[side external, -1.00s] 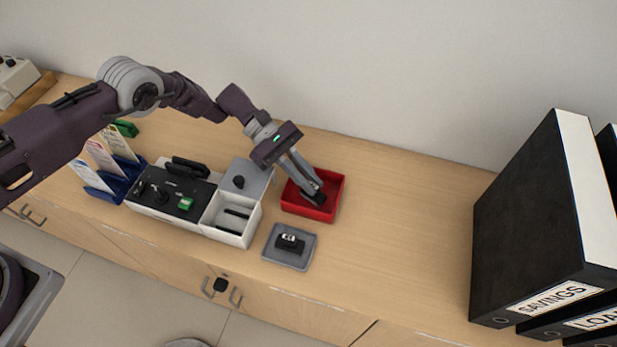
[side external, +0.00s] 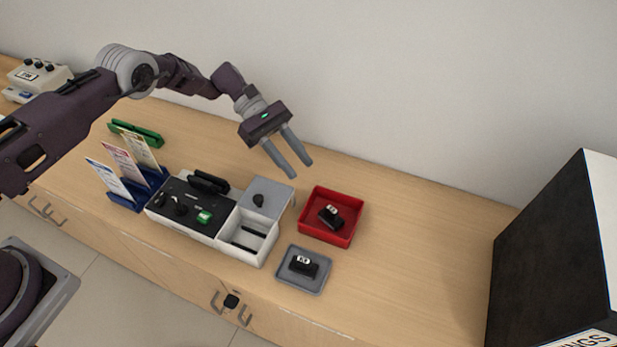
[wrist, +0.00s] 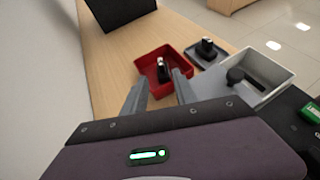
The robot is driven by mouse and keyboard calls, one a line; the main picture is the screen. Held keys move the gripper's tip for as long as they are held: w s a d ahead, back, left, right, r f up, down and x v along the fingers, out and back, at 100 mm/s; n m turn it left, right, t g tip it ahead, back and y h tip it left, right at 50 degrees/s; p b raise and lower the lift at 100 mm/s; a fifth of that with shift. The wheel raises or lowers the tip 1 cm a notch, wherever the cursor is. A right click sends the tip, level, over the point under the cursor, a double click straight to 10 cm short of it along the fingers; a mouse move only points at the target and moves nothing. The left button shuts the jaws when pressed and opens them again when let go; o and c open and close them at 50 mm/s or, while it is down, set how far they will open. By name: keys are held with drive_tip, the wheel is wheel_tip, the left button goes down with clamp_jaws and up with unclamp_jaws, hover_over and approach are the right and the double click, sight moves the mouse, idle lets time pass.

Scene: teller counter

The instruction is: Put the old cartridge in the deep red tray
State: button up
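The deep red tray (side external: 352,237) stands on the counter right of the white machine. A black cartridge with a white label (side external: 331,217) lies inside it; it also shows in the wrist view (wrist: 162,70). A similar black cartridge with a white label (side external: 303,264) sits in the grey tray (side external: 318,287) in front of the red tray. My gripper (side external: 299,170) is open and empty, raised above the counter behind and left of the red tray. In the wrist view its fingers (wrist: 160,82) are apart, with the red tray (wrist: 146,62) beyond them.
The white machine (side external: 262,246) has an open compartment and a grey lid with a black knob (side external: 258,200). A blue leaflet holder (side external: 150,190) stands left of it. Black binders (side external: 545,260) stand at the right. The counter between tray and binders is clear.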

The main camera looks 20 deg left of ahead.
drive_tip(key=s+a+r+m+t+y, duration=0.2)
drive_tip(key=s+a+r+m+y, duration=0.15)
drive_tip(key=r, duration=0.85)
drive_tip(key=s+a+r+m+t+y, duration=0.1)
drive_tip(key=s+a+r+m+y, duration=0.2)
drive_tip(key=r, duration=1)
drive_tip(key=s+a+r+m+t+y, duration=0.1)
drive_tip(key=s+a+r+m+t, duration=0.2)
drive_tip(key=s, duration=0.5)
drive_tip(key=s+a+r+m+t+y, duration=0.1)
drive_tip(key=s+a+r, duration=0.3)
drive_tip(key=s, duration=0.4)
drive_tip(key=s+a+f+m+t+y, duration=0.3)
drive_tip(key=s+a, duration=0.1)
drive_tip(key=s, duration=0.5)
drive_tip(key=shift+s+a, duration=0.4)
